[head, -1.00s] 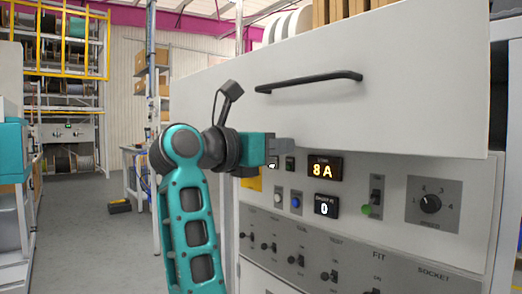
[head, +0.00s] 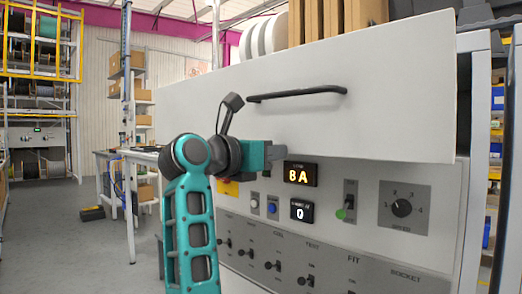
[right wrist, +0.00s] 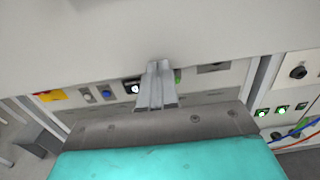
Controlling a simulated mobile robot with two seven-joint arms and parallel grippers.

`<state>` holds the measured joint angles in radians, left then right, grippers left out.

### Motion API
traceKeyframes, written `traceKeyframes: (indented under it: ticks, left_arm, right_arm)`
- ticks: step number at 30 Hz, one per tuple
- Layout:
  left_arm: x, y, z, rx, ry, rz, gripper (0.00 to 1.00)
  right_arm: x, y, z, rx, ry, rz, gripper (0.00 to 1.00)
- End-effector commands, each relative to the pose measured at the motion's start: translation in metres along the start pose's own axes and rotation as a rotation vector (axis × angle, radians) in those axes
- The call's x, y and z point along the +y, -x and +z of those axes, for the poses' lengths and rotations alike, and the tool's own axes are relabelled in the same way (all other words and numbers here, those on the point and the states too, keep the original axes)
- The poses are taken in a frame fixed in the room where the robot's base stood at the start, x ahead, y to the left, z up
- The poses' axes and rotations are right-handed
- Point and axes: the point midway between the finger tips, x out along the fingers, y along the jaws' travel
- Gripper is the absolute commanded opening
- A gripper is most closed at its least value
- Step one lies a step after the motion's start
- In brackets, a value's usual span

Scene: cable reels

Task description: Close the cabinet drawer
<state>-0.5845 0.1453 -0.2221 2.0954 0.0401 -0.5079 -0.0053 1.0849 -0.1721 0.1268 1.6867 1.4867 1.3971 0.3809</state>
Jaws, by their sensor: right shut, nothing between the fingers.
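The cabinet drawer (head: 390,120) is pulled out, with its white front standing forward of the control panel (head: 330,215) below. Its black bar handle (head: 298,94) runs across the front. Cardboard-coloured boxes and white reels show above its top edge. My right gripper (head: 278,152) is shut and empty, at the lower part of the drawer front, below the handle. In the right wrist view the shut fingers (right wrist: 157,70) point at the drawer front (right wrist: 150,30); I cannot tell whether they touch it. My left gripper is not in view.
The panel carries lit displays (head: 300,174), switches and a dial (head: 401,208) close to my right gripper. A table (head: 130,165) and shelving (head: 40,100) stand to the left. The grey floor (head: 60,230) at left is mostly open.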

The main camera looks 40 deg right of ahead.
Motion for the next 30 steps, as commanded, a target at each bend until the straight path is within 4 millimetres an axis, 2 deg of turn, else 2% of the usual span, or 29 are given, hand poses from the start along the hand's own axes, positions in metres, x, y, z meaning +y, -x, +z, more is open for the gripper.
traceKeyframes:
  ticks: [3,18,30]
  left_arm:
    - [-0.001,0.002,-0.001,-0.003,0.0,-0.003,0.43]
    - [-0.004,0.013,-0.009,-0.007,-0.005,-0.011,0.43]
    - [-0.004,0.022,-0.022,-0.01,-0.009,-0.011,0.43]
  right_arm:
    - [-0.001,-0.024,0.002,0.001,0.0,-0.004,0.0]
    - [-0.001,-0.119,0.003,0.001,0.0,-0.004,0.0]
    - [-0.001,-0.19,0.002,0.001,0.0,-0.002,0.0]
